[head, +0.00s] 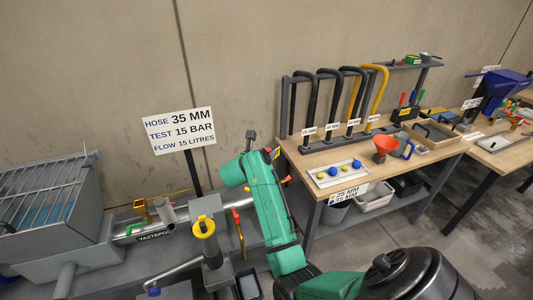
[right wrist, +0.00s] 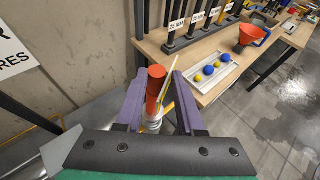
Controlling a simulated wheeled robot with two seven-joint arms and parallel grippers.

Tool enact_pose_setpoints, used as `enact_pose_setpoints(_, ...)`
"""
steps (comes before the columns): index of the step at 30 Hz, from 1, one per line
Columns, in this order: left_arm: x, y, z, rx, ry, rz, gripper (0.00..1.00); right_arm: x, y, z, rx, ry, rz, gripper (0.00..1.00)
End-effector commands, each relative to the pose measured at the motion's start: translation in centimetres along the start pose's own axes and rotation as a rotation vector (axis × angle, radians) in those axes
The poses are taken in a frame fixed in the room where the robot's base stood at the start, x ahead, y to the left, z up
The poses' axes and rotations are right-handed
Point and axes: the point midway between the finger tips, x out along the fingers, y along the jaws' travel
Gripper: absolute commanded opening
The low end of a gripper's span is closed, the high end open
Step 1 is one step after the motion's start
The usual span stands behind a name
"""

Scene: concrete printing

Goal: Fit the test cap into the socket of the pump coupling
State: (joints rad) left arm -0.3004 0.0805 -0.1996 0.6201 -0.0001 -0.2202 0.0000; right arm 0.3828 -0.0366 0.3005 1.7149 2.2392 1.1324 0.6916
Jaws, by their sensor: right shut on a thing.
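My right gripper (right wrist: 157,78) has purple fingers on either side of a red cylindrical piece (right wrist: 156,85), with a pale, ringed lower part between them. I take this piece for the test cap; its lower end is partly hidden. A thin yellow strip stands beside it. In the head view, my green right arm reaches up over the grey bench and hides most of the gripper and its load. A grey upright fitting with a yellow ring (head: 204,228) stands left of the arm; I cannot tell whether it is the pump coupling. My left gripper is out of view.
A wooden table (head: 335,155) at right holds a tray with blue and yellow balls (head: 337,173), a red funnel (head: 385,144) and a hose rack. A sign (head: 180,130) stands behind the bench. A grated hopper (head: 50,190) is at left. Concrete floor is clear at right.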

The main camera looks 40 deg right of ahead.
Motion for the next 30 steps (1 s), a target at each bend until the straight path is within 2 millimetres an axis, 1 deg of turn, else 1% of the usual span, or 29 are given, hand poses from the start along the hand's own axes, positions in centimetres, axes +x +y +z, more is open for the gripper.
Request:
enact_pose_setpoints(17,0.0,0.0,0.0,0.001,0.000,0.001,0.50,-0.1,0.0,0.1,0.001,-0.002,0.001,0.00)
enact_pose_setpoints(30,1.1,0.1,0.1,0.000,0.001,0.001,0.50,0.4,0.0,-1.1,0.001,-0.002,0.001,0.00)
